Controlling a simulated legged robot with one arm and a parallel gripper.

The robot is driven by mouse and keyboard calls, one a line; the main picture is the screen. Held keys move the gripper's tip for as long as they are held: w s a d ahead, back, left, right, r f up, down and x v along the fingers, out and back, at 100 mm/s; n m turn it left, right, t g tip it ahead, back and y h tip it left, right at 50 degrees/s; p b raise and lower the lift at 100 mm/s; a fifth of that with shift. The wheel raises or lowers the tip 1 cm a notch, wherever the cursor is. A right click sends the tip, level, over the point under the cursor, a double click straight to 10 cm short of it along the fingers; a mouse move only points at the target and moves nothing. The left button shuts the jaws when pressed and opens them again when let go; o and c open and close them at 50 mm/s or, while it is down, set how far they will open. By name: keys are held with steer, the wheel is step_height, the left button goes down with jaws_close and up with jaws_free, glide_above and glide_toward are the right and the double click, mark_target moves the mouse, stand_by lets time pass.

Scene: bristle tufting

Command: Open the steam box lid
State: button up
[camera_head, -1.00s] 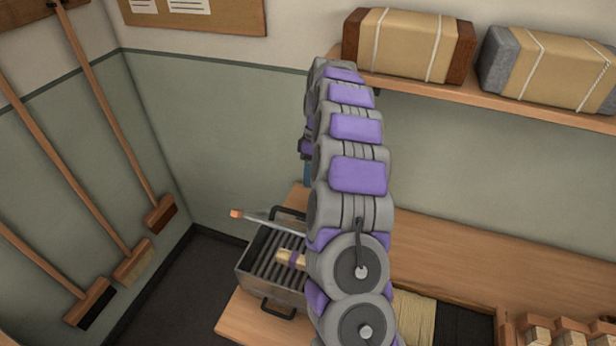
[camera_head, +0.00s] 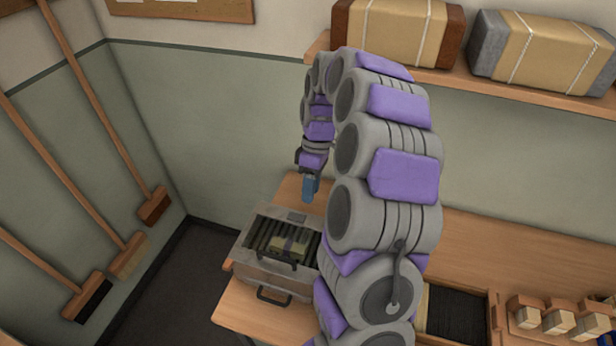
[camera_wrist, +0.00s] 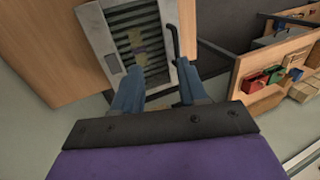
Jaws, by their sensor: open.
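The steam box (camera_head: 265,277) is a grey metal box on the bench's left end. Its lid (camera_head: 297,217) lies flat over the top, with dark slats and a tan bundle (camera_head: 287,246) showing through the window. A dark handle (camera_head: 277,259) crosses near the lid's front edge, and another is on the box front. My gripper (camera_head: 310,188) is above the back right of the box, blue fingers downward. In the wrist view, my gripper (camera_wrist: 159,70) is open and empty; a dark handle bar (camera_wrist: 174,48) is close to the right finger. Contact is unclear.
A dark-lined tray (camera_head: 457,312) and several wooden blocks (camera_head: 558,322) are on the bench to the right. A shelf (camera_head: 485,88) with wrapped parcels is above. Brooms (camera_head: 128,257) hang on the left wall. The bench between box and back wall is mostly clear.

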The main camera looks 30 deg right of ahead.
steer(key=s, duration=0.1)
steer(key=s+a, duration=0.1)
steer(key=s, duration=0.1)
steer(key=s+a, duration=0.1)
steer(key=shift+s+a+r, duration=0.25)
steer(key=shift+d, duration=0.2)
steer(key=shift+a, duration=0.2)
